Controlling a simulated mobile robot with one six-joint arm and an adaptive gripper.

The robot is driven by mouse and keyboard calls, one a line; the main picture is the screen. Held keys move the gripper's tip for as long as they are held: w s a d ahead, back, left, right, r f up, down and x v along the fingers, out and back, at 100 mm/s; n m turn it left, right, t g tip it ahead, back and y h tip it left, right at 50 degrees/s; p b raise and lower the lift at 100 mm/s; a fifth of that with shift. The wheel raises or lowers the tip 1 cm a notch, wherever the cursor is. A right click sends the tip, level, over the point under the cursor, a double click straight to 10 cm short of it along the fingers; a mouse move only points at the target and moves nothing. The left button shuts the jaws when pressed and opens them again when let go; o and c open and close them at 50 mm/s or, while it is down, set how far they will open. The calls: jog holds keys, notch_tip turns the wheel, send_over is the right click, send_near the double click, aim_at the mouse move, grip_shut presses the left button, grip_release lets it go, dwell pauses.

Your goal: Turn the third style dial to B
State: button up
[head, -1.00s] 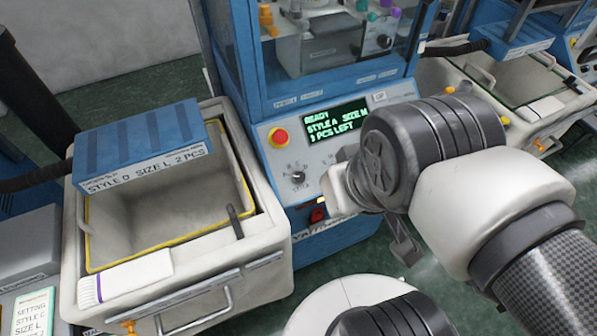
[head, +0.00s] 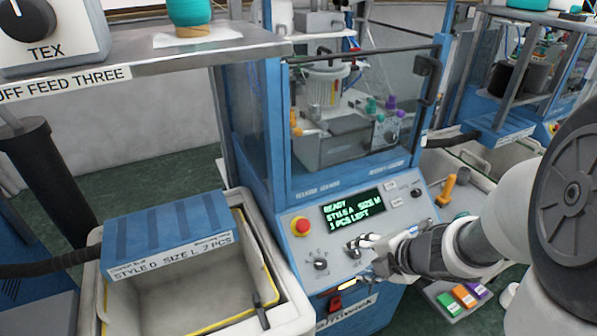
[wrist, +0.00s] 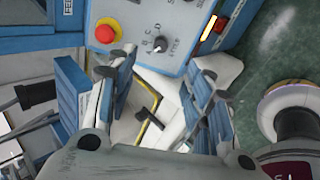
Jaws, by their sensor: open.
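The style dial (head: 320,264) is a small dark knob on the pale sloping panel of the blue knitting machine. It also shows in the wrist view (wrist: 160,45), ringed by small letters; its exact setting is too small to read. The panel display (head: 353,206) reads READY, STYLE A, SIZE M and a pieces-left line. My gripper (head: 366,246) is at the panel's lower middle, right of the dial. In the wrist view its fingers (wrist: 163,88) are spread with nothing between them at the tips, and the dial lies beyond them, apart.
A red stop button (head: 301,226) sits left of the display. A red switch (head: 335,300) is below the panel. A bin (head: 282,300) with a blue cover marked STYLE D, SIZE L (head: 170,235) stands at the left. A feed shelf (head: 180,52) juts in above.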

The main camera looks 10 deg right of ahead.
jog(key=b, duration=0.9)
send_near(323, 264)
jog(key=shift+n, duration=0.3)
jog(key=x, duration=0.9)
jog(key=shift+c, duration=0.4)
jog(key=c, duration=1)
